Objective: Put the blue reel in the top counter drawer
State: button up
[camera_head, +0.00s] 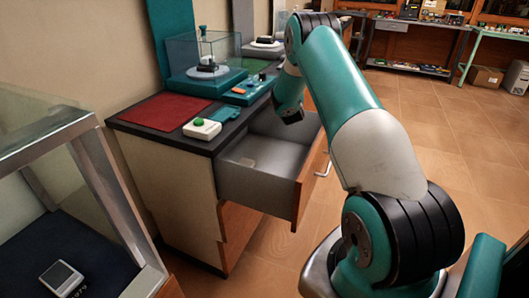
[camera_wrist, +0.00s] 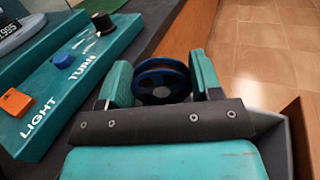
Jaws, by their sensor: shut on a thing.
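The blue reel (camera_wrist: 161,80), a round spool with a dark hub, sits between the two teal fingers of my gripper (camera_wrist: 160,84) in the wrist view. My gripper is shut on it. In the head view my gripper's dark end (camera_head: 291,114) points down at the back of the open top drawer (camera_head: 262,181), close to the counter edge. The reel cannot be made out there. The drawer is pulled out, with grey inner walls, a wooden front and a metal handle (camera_head: 323,169). A small pale patch shows on its floor.
A glass case (camera_head: 45,130) stands at left. Tiled floor is clear at right.

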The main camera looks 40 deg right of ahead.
notch_tip(320, 180, down, 19)
jog(key=b, duration=0.3)
jog(key=shift+s+d, duration=0.1)
jog(key=shift+f, duration=0.1)
jog(key=shift+f, duration=0.1)
jog(key=o, duration=1)
